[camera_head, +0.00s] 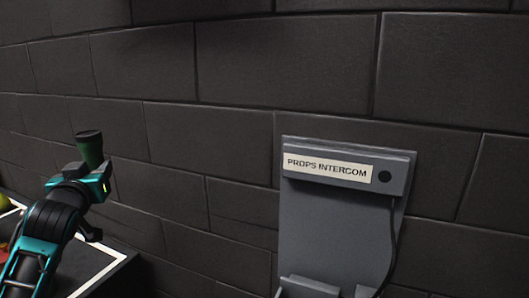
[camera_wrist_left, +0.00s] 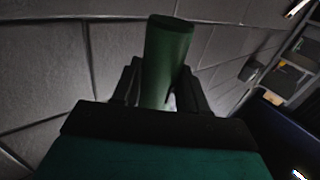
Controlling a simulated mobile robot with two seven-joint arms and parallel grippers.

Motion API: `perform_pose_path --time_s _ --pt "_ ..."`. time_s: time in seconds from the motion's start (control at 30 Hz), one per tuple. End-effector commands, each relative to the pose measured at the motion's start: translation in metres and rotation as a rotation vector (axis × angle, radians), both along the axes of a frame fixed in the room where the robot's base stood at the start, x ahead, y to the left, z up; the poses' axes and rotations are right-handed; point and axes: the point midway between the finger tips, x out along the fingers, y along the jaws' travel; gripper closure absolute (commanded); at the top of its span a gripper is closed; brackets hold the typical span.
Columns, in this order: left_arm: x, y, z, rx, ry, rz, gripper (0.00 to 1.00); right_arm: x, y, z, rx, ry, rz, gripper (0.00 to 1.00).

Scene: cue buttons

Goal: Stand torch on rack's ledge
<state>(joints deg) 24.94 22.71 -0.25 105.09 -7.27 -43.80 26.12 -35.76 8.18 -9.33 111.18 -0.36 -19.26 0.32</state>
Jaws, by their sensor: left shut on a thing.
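The green torch (camera_head: 89,146) stands up out of my left gripper (camera_head: 92,172), left of centre in the head view. In the left wrist view the torch (camera_wrist_left: 168,52) is a dark green cylinder between the two black fingers, and my left gripper (camera_wrist_left: 160,92) is shut on it. Its lower end is hidden by the fingers and the gripper body. No rack is clearly identifiable in the head view. A shelf-like structure (camera_wrist_left: 298,78) shows at the right edge of the left wrist view; I cannot tell whether it is the rack. My right gripper is not in view.
A grey panel labelled PROPS INTERCOM (camera_head: 335,225) is on the dark block wall (camera_head: 235,125), with a cord at its right. A dark, white-edged surface (camera_head: 95,270) lies at lower left, with yellow and red things partly behind my left arm.

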Motion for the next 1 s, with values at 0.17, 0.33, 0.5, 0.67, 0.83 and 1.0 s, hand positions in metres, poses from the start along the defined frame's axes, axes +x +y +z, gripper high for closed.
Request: perform_pose_path --time_s 0.17,0.33,0.5,0.67,0.83,1.0 --pt "-0.033 -0.032 -0.055 0.004 0.006 -0.12 0.97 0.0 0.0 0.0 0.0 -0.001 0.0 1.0" --pt "-0.072 -0.062 -0.098 0.003 0.006 -0.237 0.97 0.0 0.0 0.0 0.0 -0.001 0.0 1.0" --pt "-0.116 -0.092 -0.132 0.001 0.006 -0.354 0.97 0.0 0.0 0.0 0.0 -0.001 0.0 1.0" --pt "-0.153 -0.115 -0.151 0.002 0.003 -0.444 0.97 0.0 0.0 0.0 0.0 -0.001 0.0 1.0" --pt "-0.187 -0.134 -0.164 0.001 0.003 -0.517 0.97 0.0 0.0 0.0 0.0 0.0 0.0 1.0" --pt "-0.192 -0.146 -0.163 -0.005 -0.006 -0.477 0.97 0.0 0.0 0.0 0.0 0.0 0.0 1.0"
